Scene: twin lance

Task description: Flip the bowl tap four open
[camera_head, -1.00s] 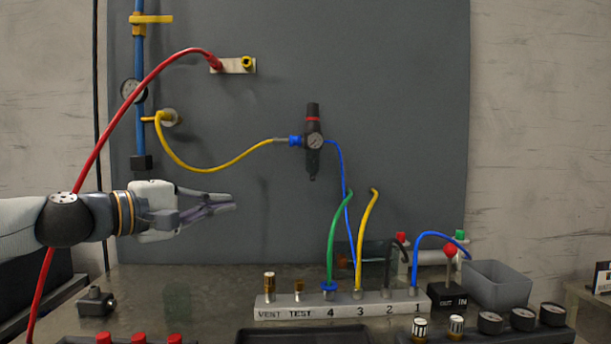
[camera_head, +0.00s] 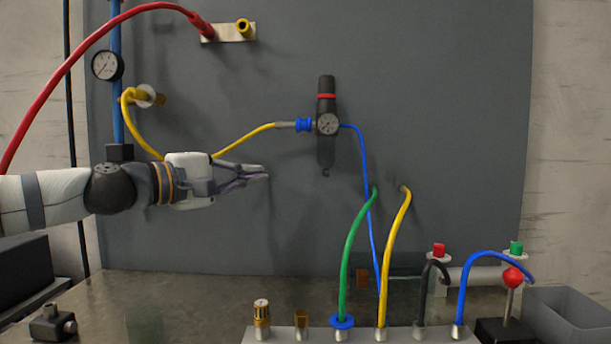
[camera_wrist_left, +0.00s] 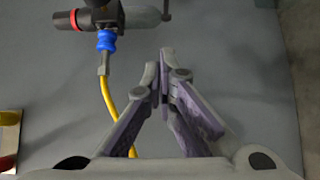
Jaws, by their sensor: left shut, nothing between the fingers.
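No tap marked four can be made out. A green hose (camera_head: 346,255) stands in a pale manifold (camera_head: 361,335). My right gripper is not in view.
A yellow hose (camera_head: 245,143) runs behind my left wrist to the regulator's blue fitting (camera_head: 304,125). A thin blue hose (camera_head: 364,170) leaves on the right. A red hose (camera_head: 90,38) arches at upper left. A grey bin (camera_head: 570,318) stands at lower right.

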